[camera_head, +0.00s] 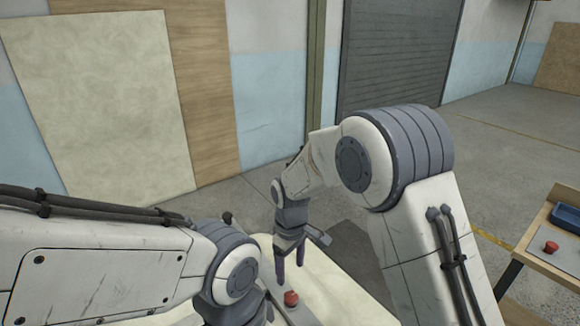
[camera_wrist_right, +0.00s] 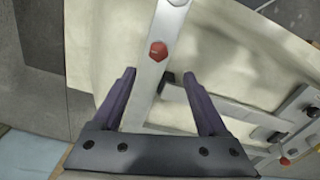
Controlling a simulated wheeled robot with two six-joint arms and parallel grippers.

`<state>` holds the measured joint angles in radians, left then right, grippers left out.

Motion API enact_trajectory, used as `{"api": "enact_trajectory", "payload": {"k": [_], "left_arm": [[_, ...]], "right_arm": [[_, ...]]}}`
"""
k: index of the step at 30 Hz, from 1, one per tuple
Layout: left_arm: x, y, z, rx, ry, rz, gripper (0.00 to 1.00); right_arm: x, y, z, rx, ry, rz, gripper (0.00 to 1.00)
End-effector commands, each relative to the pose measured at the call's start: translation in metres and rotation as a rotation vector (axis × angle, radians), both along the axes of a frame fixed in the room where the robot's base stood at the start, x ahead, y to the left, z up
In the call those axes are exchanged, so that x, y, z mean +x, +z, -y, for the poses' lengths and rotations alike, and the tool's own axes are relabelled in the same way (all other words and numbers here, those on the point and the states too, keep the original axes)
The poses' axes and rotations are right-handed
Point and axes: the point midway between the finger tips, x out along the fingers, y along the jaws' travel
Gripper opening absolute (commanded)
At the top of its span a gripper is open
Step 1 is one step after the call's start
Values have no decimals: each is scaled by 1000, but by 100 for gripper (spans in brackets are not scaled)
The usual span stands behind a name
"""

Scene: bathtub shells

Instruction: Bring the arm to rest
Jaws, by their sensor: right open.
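My right gripper (camera_head: 290,272) is open and empty in the head view, with its dark purple fingers pointing down above a pale shell. A red knob (camera_head: 291,298) on a grey-white bar (camera_head: 299,315) sits just below the fingers. In the right wrist view, the open right gripper (camera_wrist_right: 160,75) has nothing between its fingers. The red knob (camera_wrist_right: 158,50) shows beyond the fingertips on the bar (camera_wrist_right: 150,87). My left arm comes in from the left, but its gripper does not show.
The cream shell (camera_head: 345,296) lies under the right gripper. A wooden table (camera_head: 556,264) at the right holds a blue tray (camera_head: 566,217) and another red knob (camera_head: 550,247). Large panels (camera_head: 105,100) lean on the back wall. Grey floor between shell and table is clear.

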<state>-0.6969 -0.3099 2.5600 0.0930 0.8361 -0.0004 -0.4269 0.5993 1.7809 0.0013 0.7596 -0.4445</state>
Motion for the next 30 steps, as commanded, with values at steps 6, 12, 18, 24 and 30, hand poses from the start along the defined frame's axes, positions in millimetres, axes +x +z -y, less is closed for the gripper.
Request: {"api": "enact_trajectory", "payload": {"k": [6, 12, 18, 24, 30], "left_arm": [[0, 0, 0, 0, 0, 0, 50], [0, 0, 0, 0, 0, 0, 50], [0, 0, 0, 0, 0, 0, 50], [0, 0, 0, 0, 0, 0, 50], [0, 0, 0, 0, 0, 0, 50]], "right_arm": [[-63, 54, -6, 26, -51, 11, 76], [-161, 97, 9, 57, -136, 7, 76], [-234, 106, 33, 81, -203, -4, 76], [-261, 105, 45, 88, -232, -11, 76], [-263, 104, 46, 88, -235, -13, 76]]}}
